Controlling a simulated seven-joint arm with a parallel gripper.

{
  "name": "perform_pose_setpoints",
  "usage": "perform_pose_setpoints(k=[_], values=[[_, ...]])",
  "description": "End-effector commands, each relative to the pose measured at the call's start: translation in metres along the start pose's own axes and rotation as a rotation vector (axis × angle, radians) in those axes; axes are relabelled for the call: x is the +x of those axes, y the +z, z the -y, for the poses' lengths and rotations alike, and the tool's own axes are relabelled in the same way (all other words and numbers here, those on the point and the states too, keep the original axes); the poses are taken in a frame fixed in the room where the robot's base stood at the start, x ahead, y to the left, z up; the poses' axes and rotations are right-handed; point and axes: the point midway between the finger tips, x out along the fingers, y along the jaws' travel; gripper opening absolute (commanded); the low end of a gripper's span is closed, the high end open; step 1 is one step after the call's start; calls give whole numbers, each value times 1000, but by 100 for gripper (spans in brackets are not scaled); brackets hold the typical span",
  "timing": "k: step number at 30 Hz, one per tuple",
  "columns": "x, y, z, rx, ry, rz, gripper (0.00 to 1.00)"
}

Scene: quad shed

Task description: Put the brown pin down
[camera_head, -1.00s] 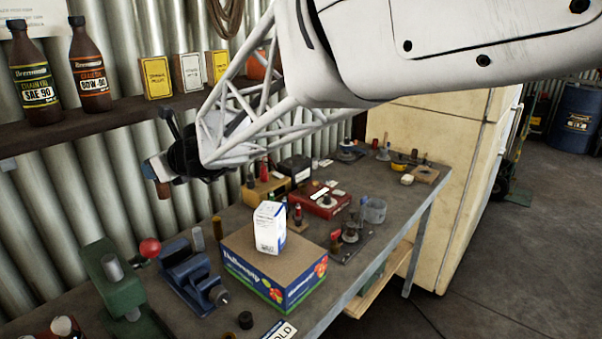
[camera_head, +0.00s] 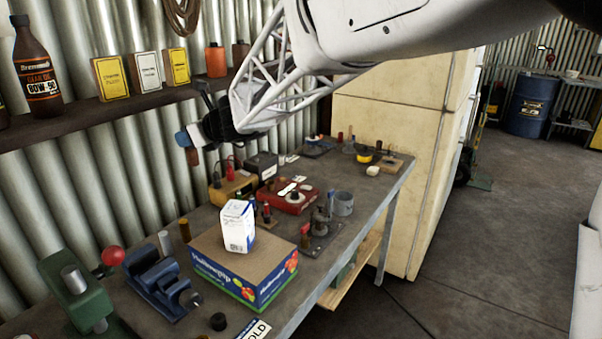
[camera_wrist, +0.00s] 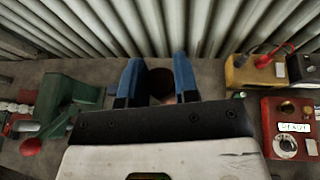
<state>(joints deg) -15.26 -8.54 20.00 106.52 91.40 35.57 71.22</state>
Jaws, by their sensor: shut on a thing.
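My gripper (camera_head: 190,142) has blue fingers and is shut on the brown pin (camera_head: 192,157). The pin hangs below the fingertips, in the air near the corrugated wall and well above the bench (camera_head: 330,262). In the wrist view the gripper (camera_wrist: 158,72) points at the bench, and the dark round end of the brown pin (camera_wrist: 160,80) shows between the two blue fingers. The lower part of the pin is partly hidden there by the gripper body.
A cardboard box (camera_head: 214,262) carries a white carton (camera_head: 238,226). A yellow box (camera_head: 232,187) and red box (camera_head: 288,199) stand behind. A shelf (camera_head: 100,122) runs along the wall.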

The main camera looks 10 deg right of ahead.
Motion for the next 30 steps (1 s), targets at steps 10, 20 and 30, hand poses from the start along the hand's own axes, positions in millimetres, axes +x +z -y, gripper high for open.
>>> perform_pose_setpoints(k=[10,20,30], values=[[-36,-13,81,16,-48,3,0],[-78,-30,151,31,-89,3,0],[-130,-52,220,47,-132,2,0]])
